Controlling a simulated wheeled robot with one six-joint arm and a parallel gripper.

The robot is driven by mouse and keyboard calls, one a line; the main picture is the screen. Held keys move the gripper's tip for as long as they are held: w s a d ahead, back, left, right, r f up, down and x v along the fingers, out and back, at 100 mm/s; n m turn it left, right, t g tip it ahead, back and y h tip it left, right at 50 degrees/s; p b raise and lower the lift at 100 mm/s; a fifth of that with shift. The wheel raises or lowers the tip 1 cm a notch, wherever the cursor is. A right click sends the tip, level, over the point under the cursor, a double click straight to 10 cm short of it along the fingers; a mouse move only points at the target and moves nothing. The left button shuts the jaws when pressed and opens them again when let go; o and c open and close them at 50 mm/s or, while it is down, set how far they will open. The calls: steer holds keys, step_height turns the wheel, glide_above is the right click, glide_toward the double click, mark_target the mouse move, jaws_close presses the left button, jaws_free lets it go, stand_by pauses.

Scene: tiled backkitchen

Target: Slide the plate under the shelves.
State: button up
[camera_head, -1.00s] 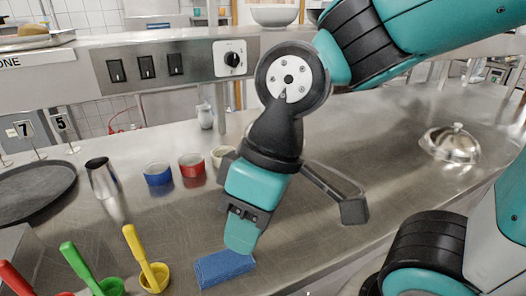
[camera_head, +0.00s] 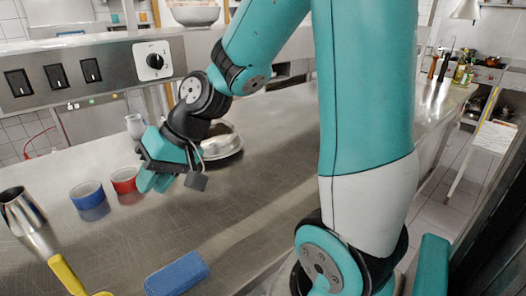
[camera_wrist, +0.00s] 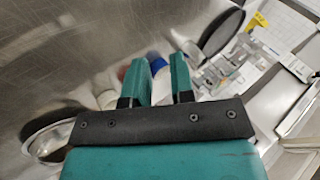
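A round silver plate with a domed lid (camera_head: 222,143) stands on the steel counter, behind and right of my gripper in the head view. My wrist partly hides it. A round silver rim (camera_wrist: 42,140) at the lower left of the wrist view looks like the same plate. My gripper (camera_head: 157,184) hangs above the counter, near the red cup. In the wrist view its two fingers (camera_wrist: 161,78) stand apart with nothing held. The metal shelf front (camera_head: 120,72) with switches runs above the counter's back.
A blue cup (camera_head: 90,199) and red cup (camera_head: 125,184) stand left of my gripper. The counter (camera_head: 240,205) right of the sponge is clear.

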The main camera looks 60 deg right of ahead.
mark_target(231, 153)
steer(key=w+d+f+m+t+h, duration=0.1)
steer(key=w+d+f+m+t, duration=0.15)
steer(key=d, duration=0.45)
steer(key=w+d+f+m+t+h+b, duration=0.1)
steer(key=w+d+f+m, duration=0.1)
steer(key=d+m, duration=0.35)
steer(key=w+d+f+m+t+h, duration=0.1)
steer(key=w+d+f+m+t, duration=0.1)
steer(key=d, duration=0.6)
steer(key=s+d+f+m+t+h, duration=0.1)
steer(key=s+d+f+m+h, duration=0.1)
steer(key=d, duration=0.6)
steer(key=s+d+f+m+t+h, duration=0.1)
steer(key=s+d+f+m+h, duration=0.1)
steer(key=d+m, duration=0.3)
steer(key=d+b, duration=0.1)
steer(key=d, duration=0.2)
steer(key=shift+s+m+h, duration=0.3)
steer(key=shift+h, duration=0.1)
steer(key=shift+f+t, duration=0.1)
steer(key=shift+t, duration=0.15)
steer(key=p+x, duration=0.3)
steer(key=x, duration=1.4)
steer(key=shift+w+a+f+p, duration=0.1)
steer(key=shift+w+f+p, duration=0.05)
steer(key=shift+f+p, duration=0.15)
jaws_close()
